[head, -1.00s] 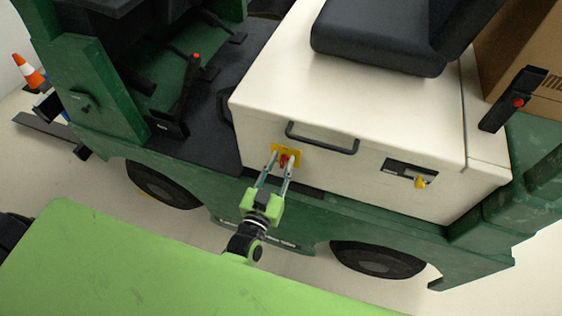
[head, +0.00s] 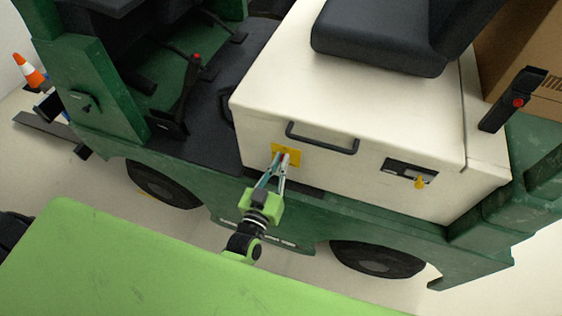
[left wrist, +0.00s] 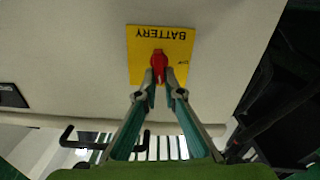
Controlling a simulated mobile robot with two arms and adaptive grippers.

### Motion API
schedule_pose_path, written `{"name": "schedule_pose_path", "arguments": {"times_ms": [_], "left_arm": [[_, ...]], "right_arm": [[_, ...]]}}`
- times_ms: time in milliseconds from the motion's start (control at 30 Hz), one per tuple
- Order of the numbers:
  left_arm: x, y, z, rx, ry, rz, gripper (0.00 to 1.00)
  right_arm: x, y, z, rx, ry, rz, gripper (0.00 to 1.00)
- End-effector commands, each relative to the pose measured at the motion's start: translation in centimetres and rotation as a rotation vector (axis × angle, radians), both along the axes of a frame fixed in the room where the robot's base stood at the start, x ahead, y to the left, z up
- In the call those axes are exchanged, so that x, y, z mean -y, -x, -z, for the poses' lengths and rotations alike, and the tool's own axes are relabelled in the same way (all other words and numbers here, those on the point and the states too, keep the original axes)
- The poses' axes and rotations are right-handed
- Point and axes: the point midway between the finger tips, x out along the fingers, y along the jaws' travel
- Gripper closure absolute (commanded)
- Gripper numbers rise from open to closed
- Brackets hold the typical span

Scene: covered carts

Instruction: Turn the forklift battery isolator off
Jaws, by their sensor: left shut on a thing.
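The battery isolator is a red handle (left wrist: 158,66) on a yellow plate (left wrist: 177,42) marked BATTERY, which reads upside down in the left wrist view. The plate (head: 296,155) also shows in the head view, on the white side panel of the forklift (head: 370,95). My left gripper (head: 284,158) reaches the plate, with its fingers close together. In the left wrist view, the left gripper (left wrist: 159,92) is shut on the red handle, one fingertip on each side. In the head view the fingers mostly hide the handle. My right gripper is not in view.
A black grab handle (head: 322,143) sticks out just above the plate. A dark panel with a yellow key-like part (head: 420,182) is to the right. A black seat (head: 380,45) is on top, and an orange cone (head: 30,70) stands at the far left.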

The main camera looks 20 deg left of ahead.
Motion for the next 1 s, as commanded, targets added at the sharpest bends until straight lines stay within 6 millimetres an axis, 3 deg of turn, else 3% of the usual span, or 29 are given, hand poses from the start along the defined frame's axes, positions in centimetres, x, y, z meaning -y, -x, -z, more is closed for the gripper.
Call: {"name": "schedule_pose_path", "arguments": {"times_ms": [467,1000], "left_arm": [[-0.8,-0.1,0.2,-0.014,0.432,0.001,1.00],[-1.3,-0.1,1.1,-0.031,0.946,0.001,1.00]], "right_arm": [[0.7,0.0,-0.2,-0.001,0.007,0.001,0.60],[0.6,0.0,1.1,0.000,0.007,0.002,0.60]]}}
